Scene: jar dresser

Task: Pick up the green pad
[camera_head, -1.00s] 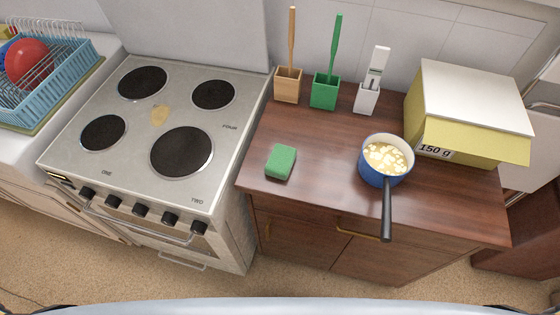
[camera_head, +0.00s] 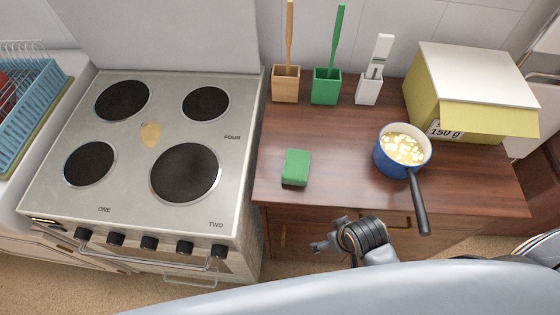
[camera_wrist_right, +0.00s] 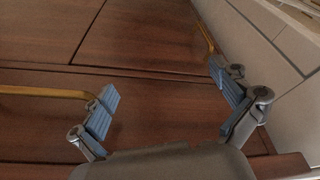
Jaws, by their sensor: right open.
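The green pad (camera_head: 296,167) lies flat on the wooden dresser top (camera_head: 330,135), near its front left part. My right gripper (camera_head: 326,244) is in front of the dresser, below the front edge of the top, apart from the pad. In the right wrist view my right gripper (camera_wrist_right: 166,90) is open with nothing between its blue-padded fingers. That view faces the dresser's wooden front, and the pad does not show there. My left gripper is not in view.
A blue pot (camera_head: 400,150) of food stands right of the pad, its black handle (camera_head: 419,205) sticking out over the front edge. Brush holders (camera_head: 326,86) and a yellow box (camera_head: 470,95) stand behind. The stove (camera_head: 150,205) is left. Yellow drawer handles show in the wrist view (camera_wrist_right: 40,92).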

